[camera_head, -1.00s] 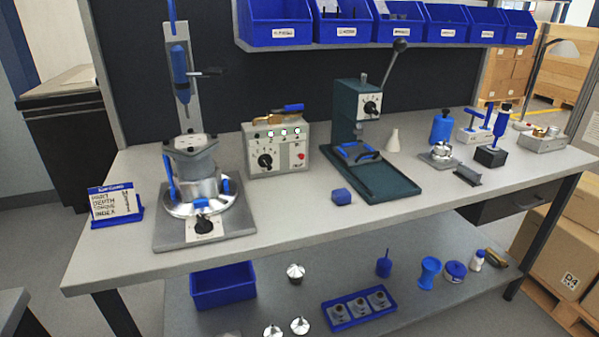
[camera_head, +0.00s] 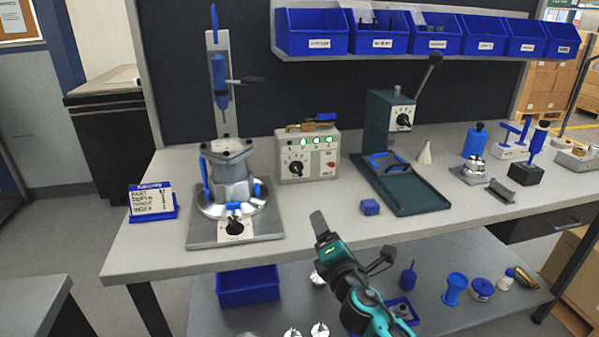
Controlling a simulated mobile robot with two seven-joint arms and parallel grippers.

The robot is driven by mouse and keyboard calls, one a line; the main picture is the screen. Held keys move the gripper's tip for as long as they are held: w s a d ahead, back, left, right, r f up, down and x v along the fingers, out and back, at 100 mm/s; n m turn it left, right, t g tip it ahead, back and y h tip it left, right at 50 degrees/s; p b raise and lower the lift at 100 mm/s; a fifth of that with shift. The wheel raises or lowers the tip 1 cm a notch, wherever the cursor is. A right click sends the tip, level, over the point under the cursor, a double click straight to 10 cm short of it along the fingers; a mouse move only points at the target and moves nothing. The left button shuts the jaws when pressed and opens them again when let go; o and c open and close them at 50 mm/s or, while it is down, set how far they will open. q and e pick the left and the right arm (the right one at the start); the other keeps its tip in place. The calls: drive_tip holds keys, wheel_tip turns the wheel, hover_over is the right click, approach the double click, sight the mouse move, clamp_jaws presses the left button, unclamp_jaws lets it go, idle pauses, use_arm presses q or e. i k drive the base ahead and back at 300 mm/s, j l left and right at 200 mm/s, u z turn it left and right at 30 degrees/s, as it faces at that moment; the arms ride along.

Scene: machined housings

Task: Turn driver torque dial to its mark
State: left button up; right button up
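A light grey control box (camera_head: 307,155) stands on the bench, with a black dial (camera_head: 296,168) on its front, lit green buttons and a red button. A blue driver (camera_head: 219,75) hangs on the upright column at the left, above a round metal housing (camera_head: 232,180) on a fixture. Another black dial (camera_head: 235,226) is on the fixture's front, and one (camera_head: 404,119) is on the green press. The dial marks are too small to read. My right gripper (camera_head: 320,226) is in front of the bench edge, apart from all dials; its opening is unclear. My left gripper is out of view.
An instruction card (camera_head: 152,200) stands at the bench's left. Blue bins (camera_head: 311,43) hang above.

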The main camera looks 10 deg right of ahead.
sight(296, 167)
drive_tip(key=i, duration=0.5)
drive_tip(key=i+l, duration=0.35)
drive_tip(key=i, duration=0.15)
